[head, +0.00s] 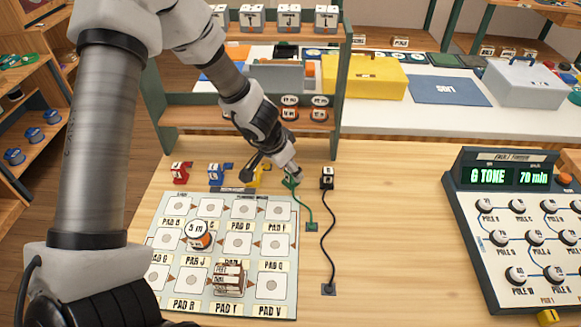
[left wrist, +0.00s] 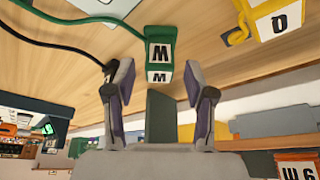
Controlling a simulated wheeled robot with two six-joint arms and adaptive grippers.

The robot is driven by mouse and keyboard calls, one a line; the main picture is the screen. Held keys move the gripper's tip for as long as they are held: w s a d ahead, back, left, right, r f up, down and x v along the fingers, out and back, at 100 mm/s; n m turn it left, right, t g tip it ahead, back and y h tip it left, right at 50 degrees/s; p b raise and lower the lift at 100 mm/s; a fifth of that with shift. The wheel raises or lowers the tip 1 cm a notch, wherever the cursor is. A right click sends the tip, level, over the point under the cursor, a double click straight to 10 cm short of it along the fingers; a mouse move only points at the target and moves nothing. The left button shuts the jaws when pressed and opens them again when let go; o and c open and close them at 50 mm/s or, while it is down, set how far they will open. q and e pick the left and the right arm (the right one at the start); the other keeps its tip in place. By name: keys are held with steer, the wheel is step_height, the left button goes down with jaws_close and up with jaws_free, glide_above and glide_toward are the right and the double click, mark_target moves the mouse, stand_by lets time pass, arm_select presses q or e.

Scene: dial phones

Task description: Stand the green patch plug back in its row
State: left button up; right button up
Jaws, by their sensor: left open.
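In the left wrist view the green plug (left wrist: 158,52), marked M, shows beyond and between my fingertips. My left gripper (head: 292,172) is open, close to the plug and partly covering it in the head view; its two fingers (left wrist: 161,88) stand apart, with no grip on it visible. Whether the plug stands upright or tilts I cannot tell. My right gripper is not in view.
Red (head: 181,173), blue (head: 217,175) and yellow (head: 264,174) plugs stand left, the black plug (head: 327,178) right with its cord. A pad board (head: 287,300) holds an orange-white reel and a brown block. A phone console (head: 467,200) stands right; the table between is clear.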

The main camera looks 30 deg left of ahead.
arm_select(q)
steer(key=p+v, duration=0.7)
steer(key=v, duration=0.3)
steer(key=shift+r, duration=0.3)
steer(key=shift+s, duration=0.15)
